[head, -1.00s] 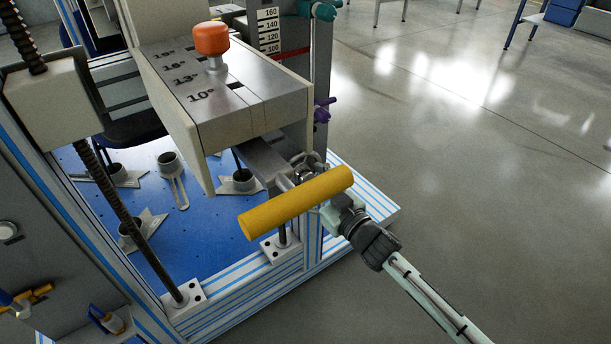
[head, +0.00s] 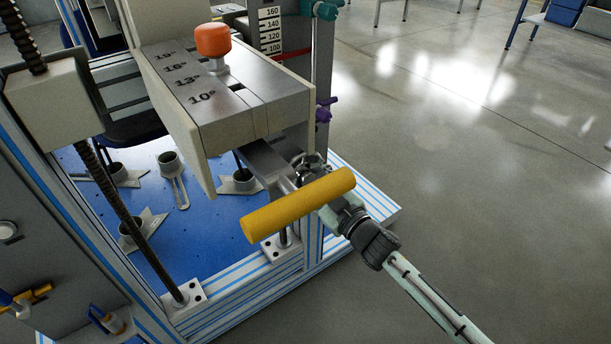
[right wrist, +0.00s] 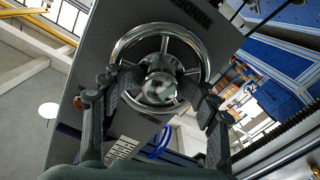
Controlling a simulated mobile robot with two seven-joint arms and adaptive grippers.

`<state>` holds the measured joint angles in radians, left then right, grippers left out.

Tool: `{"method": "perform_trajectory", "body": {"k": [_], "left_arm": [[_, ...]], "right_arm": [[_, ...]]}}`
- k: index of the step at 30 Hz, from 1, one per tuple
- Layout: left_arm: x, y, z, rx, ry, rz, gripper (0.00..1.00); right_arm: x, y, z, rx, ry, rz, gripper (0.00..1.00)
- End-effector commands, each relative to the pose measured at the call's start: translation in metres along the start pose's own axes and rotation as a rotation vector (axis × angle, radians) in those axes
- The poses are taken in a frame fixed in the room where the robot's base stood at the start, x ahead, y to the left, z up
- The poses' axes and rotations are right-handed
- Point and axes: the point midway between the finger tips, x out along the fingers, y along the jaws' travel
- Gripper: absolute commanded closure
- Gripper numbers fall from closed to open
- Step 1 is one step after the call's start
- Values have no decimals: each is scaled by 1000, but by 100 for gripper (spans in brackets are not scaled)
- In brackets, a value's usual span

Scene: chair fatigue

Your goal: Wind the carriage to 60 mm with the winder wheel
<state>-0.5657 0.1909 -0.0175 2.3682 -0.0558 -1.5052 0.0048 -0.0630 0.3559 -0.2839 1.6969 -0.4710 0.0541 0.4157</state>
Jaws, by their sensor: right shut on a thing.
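The winder wheel (right wrist: 160,68) is a chrome spoked handwheel with a round hub in the right wrist view; in the head view the yellow bar largely hides it. My right gripper (right wrist: 158,98) is shut on it, with dark fingers on both sides of the hub. In the head view my right gripper (head: 322,204) reaches in from the lower right behind the yellow bar. The carriage (head: 225,105) appears to be the grey-topped block with angle marks. A scale (head: 270,30) shows 160 to 100, with a red band (head: 290,55) just below 100; lower numbers are hidden.
A yellow bar (head: 298,207) sticks out in front of the wheel. An orange knob (head: 213,40) stands on the carriage. A purple knob (head: 323,112) is at its right side. A threaded rod (head: 115,205) rises at left. The floor (head: 480,170) at right is clear.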

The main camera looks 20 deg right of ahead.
Motion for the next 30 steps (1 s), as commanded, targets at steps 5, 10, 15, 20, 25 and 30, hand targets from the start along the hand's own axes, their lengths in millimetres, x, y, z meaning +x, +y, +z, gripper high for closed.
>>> {"method": "perform_trajectory", "body": {"k": [5, 10, 15, 20, 25, 30], "left_arm": [[3, 1, 1, 0, 0, 0, 100], [3, 1, 1, 0, 0, 0, 100], [5, 1, 1, 0, 0, 0, 100], [11, 2, 3, 0, 0, 0, 100], [12, 3, 4, 0, 0, 0, 100], [12, 2, 4, 0, 0, 0, 100]], "right_arm": [[2, 1, -3, -291, 8, 4, 75], [2, 2, -4, -326, 8, 4, 75], [2, 1, -4, -385, 8, 4, 75], [2, 1, -2, -709, 8, 5, 76], [2, 2, -4, -879, 6, 6, 76], [2, 2, -4, -877, 6, 6, 76]]}}
